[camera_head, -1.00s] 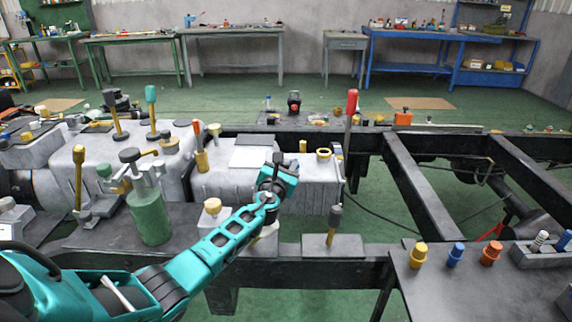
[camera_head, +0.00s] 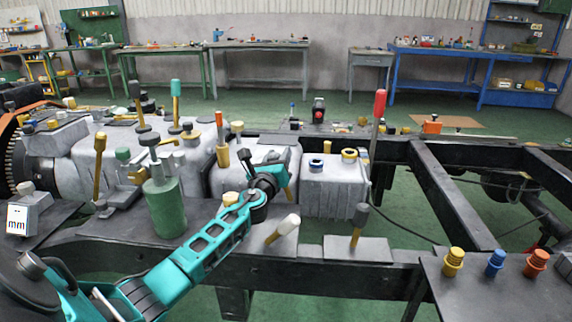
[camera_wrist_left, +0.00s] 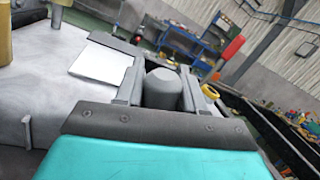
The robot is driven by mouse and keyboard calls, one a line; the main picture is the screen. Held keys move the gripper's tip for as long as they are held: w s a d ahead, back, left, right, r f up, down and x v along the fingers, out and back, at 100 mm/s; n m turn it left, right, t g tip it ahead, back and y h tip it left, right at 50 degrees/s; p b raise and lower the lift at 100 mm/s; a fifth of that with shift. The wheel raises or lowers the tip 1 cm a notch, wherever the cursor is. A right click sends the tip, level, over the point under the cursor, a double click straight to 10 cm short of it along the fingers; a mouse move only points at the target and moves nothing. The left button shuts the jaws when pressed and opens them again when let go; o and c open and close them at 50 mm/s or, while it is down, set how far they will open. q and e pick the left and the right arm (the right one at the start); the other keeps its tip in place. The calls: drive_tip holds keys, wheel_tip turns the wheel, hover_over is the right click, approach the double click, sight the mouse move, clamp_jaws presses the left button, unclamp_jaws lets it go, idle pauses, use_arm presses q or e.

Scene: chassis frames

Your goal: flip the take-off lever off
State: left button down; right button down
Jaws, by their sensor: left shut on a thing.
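My left gripper (camera_head: 270,180) is over the grey gearbox housing, on the teal arm that reaches in from the lower left. In the left wrist view its fingers (camera_wrist_left: 160,92) are shut on a dark rounded knob (camera_wrist_left: 162,86). A short brass-coloured shaft (camera_head: 289,192) shows just right of the gripper in the head view; the fingers hide most of this lever. I cannot tell from a label whether it is the take-off lever. My right gripper is not in view.
A white-knobbed lever (camera_head: 284,229) leans right beside my arm. A dark-knobbed lever (camera_head: 358,224) stands on a plate to the right. A tall red-knobbed lever (camera_head: 379,104) rises behind. A green canister (camera_head: 167,207) stands left of the arm. Yellow, blue and orange plugs (camera_head: 495,263) stand at right.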

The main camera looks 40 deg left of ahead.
use_arm(q)
drive_tip(key=shift+s+a+f+n, duration=0.15)
drive_tip(key=shift+a+f+n, duration=0.05)
drive_tip(key=shift+n, duration=0.1)
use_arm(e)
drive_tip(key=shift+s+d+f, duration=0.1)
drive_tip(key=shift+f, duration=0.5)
use_arm(q)
drive_tip(key=c, duration=0.8)
unclamp_jaws()
drive_tip(key=shift+a, duration=0.1)
drive_tip(key=shift+s, duration=0.15)
drive_tip(key=shift+s+d, duration=0.2)
drive_tip(key=shift+s, duration=0.1)
drive_tip(key=p+v, duration=0.1)
drive_tip(key=v, duration=1.1)
drive_tip(key=shift+f, duration=0.15)
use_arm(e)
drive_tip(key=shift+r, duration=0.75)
